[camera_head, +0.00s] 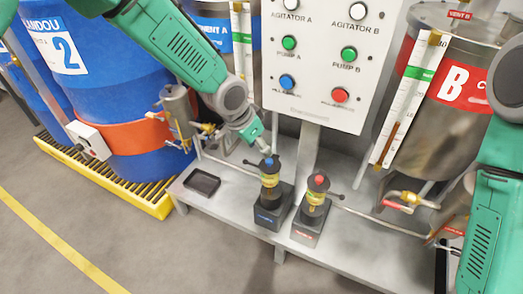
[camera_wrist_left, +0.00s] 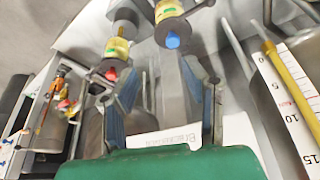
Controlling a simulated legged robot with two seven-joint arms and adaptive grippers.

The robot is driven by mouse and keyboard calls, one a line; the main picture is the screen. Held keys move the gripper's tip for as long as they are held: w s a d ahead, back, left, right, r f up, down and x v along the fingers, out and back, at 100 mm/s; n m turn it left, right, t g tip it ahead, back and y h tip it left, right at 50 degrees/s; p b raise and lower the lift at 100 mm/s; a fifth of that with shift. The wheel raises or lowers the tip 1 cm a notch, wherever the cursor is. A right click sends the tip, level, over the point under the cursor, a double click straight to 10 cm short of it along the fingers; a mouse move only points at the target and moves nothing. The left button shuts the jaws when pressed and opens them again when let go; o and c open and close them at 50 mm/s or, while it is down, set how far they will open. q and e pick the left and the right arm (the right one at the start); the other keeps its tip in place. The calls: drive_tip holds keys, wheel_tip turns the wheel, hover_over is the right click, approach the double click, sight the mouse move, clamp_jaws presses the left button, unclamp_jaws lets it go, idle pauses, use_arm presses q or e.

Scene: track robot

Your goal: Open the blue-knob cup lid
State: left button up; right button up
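The blue-knob cup (camera_head: 269,180) stands upright on a dark block on the grey bench, with a dark lid and a blue knob on top. In the left wrist view its blue knob (camera_wrist_left: 172,40) lies just ahead of the fingertips, roughly between them. My left gripper (camera_head: 263,147) reaches down just above and behind the cup's lid in the head view. In the left wrist view my left gripper (camera_wrist_left: 166,70) has its two fingers spread apart with nothing held. The lid looks seated on the cup. My right arm shows at the right edge, its gripper out of view.
A similar red-knob cup (camera_head: 317,194) stands close on the right. A black tray (camera_head: 202,182) lies left on the bench. A control panel (camera_head: 325,70) rises behind the cups. A blue drum (camera_head: 110,90) and a steel tank marked B (camera_head: 440,135) flank the bench.

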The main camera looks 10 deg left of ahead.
use_arm(q)
drive_tip(key=w+r, duration=0.1)
drive_tip(key=w, duration=0.1)
drive_tip(key=b, duration=0.2)
approach(271, 160)
drive_tip(key=a+f, duration=0.1)
drive_tip(key=f, duration=0.1)
drive_tip(key=x, duration=0.2)
drive_tip(key=d+b+x, duration=0.1)
drive_tip(key=x, duration=0.2)
drive_tip(key=b+x, duration=0.1)
drive_tip(key=x, duration=0.1)
drive_tip(key=shift+w+d, duration=0.15)
drive_tip(key=shift+d, duration=0.25)
drive_tip(key=shift+w+a+f, duration=0.1)
drive_tip(key=shift+f, duration=0.2)
drive_tip(key=shift+w+a+f, duration=0.1)
drive_tip(key=shift+a+f, duration=0.1)
drive_tip(key=shift+a, duration=0.3)
drive_tip(key=shift+d, duration=0.3)
drive_tip(key=c, duration=0.9)
drive_tip(key=shift+d+t, duration=0.25)
drive_tip(key=shift+t, duration=0.05)
clamp_jaws()
use_arm(e)
drive_tip(key=f, duration=0.3)
drive_tip(key=shift+w+a+f, duration=0.25)
drive_tip(key=shift+a+f, duration=0.05)
drive_tip(key=shift+f, duration=0.05)
